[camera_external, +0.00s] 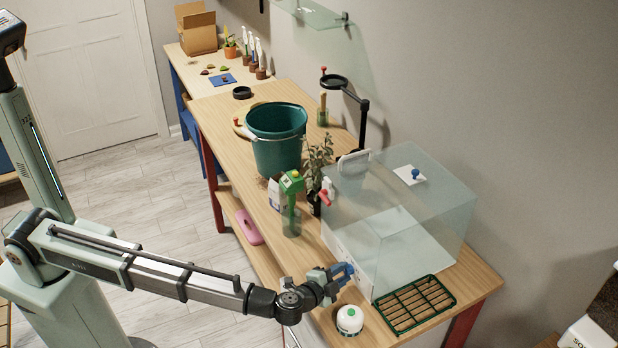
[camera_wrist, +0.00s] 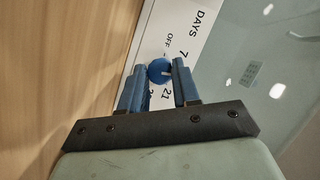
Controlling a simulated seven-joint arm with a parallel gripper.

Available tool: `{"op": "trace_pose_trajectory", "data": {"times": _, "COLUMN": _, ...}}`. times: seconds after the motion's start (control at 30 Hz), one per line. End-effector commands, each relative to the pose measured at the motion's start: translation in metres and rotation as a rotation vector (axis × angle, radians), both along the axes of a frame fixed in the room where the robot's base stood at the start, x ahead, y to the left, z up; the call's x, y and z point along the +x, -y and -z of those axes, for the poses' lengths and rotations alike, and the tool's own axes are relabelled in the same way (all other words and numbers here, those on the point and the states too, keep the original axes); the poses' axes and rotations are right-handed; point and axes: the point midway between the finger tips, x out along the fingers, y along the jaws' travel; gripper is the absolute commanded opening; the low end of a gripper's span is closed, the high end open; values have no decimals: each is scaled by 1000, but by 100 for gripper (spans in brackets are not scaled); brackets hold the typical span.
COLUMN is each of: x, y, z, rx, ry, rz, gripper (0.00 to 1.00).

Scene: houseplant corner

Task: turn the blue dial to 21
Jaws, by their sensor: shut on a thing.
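The blue dial (camera_wrist: 159,71) sits on a white panel (camera_wrist: 152,42) printed with DAYS, OFF, 7, 21 and a partly hidden number starting with 3. My gripper (camera_wrist: 158,84) has its blue fingers on either side of the dial and is shut on it. A pale mark on the dial points toward the right finger, between the 7 and the 21; that finger hides part of the scale. In the external view my gripper (camera_external: 345,272) is at the front lower side of the clear glass case (camera_external: 400,220), and I cannot make out the dial there.
A green-framed grid tray (camera_external: 415,305) lies in front of the case.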

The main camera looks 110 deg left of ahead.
Motion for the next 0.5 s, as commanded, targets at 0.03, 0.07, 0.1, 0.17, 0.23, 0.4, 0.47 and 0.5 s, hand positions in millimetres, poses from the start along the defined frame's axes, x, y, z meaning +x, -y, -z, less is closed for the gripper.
{"op": "trace_pose_trajectory", "data": {"times": 0.03, "x": 1, "y": 1, "z": 1, "rx": 23, "ry": -25, "rz": 2, "gripper": 0}}
{"op": "trace_pose_trajectory", "data": {"times": 0.07, "x": 1, "y": 1, "z": 1, "rx": 41, "ry": -40, "rz": 2, "gripper": 0}}
{"op": "trace_pose_trajectory", "data": {"times": 0.1, "x": 1, "y": 1, "z": 1, "rx": 59, "ry": -59, "rz": 1, "gripper": 0}}
{"op": "trace_pose_trajectory", "data": {"times": 0.17, "x": 1, "y": 1, "z": 1, "rx": 86, "ry": -86, "rz": 0, "gripper": 0}}
{"op": "trace_pose_trajectory", "data": {"times": 0.23, "x": 1, "y": 1, "z": 2, "rx": 113, "ry": -114, "rz": 1, "gripper": 0}}
{"op": "trace_pose_trajectory", "data": {"times": 0.4, "x": 1, "y": 1, "z": 2, "rx": 163, "ry": -163, "rz": 1, "gripper": 0}}
{"op": "trace_pose_trajectory", "data": {"times": 0.47, "x": 1, "y": 1, "z": 2, "rx": 175, "ry": -175, "rz": 2, "gripper": 0}}
{"op": "trace_pose_trajectory", "data": {"times": 0.5, "x": 1, "y": 1, "z": 2, "rx": 181, "ry": -182, "rz": 1, "gripper": 0}}
